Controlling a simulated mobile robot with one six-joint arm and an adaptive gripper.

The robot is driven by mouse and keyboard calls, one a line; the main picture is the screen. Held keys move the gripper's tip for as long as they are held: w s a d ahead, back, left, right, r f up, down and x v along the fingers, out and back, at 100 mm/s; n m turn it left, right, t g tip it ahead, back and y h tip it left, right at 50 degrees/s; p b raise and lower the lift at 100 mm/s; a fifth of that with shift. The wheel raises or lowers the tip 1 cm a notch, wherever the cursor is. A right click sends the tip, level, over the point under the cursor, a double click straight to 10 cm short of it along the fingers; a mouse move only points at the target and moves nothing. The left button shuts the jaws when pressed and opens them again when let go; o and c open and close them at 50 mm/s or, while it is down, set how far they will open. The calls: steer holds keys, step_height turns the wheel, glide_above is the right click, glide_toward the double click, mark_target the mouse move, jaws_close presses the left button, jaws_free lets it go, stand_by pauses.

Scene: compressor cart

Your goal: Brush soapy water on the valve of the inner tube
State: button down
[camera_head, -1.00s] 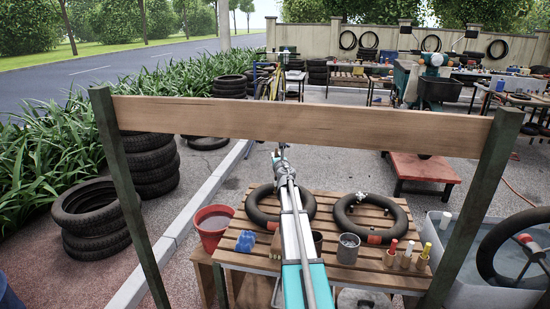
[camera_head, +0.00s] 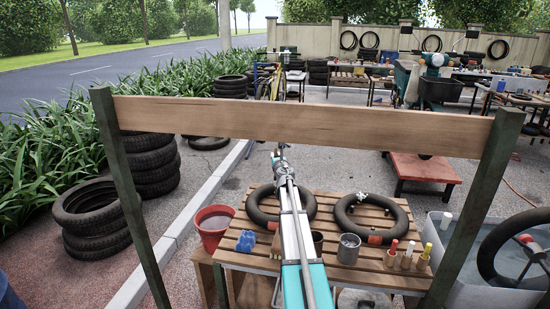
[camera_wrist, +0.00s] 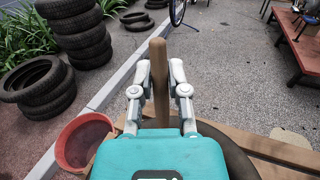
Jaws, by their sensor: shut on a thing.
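My gripper (camera_wrist: 159,84) is shut on a brown wooden handle (camera_wrist: 158,72), which stands up between its fingers in the wrist view. I take it for the brush's handle; its bristles are hidden. In the head view my arm reaches out over the slatted table. Two black inner tubes lie on that table: the left tube (camera_head: 254,213), partly behind my arm, and the right tube (camera_head: 402,222). A small silvery fitting (camera_head: 362,197), possibly a valve, shows on the right tube. A grey metal cup (camera_head: 348,250) stands at the table's front; its contents are unclear.
The slatted wooden table (camera_head: 330,225) also holds a blue object (camera_head: 246,241) and several bottles (camera_head: 408,253). A red bucket (camera_head: 212,234) stands at its left, a water tub (camera_head: 465,297) at its right. A wooden crossbar (camera_head: 300,120) on posts spans the near view. Open paving lies beyond.

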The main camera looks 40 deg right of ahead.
steer(key=shift+r, duration=0.15)
steer(key=shift+r+p, duration=4.35)
steer(key=shift+p, duration=0.15)
steer(key=shift+s, duration=0.1)
stand_by(0.5)
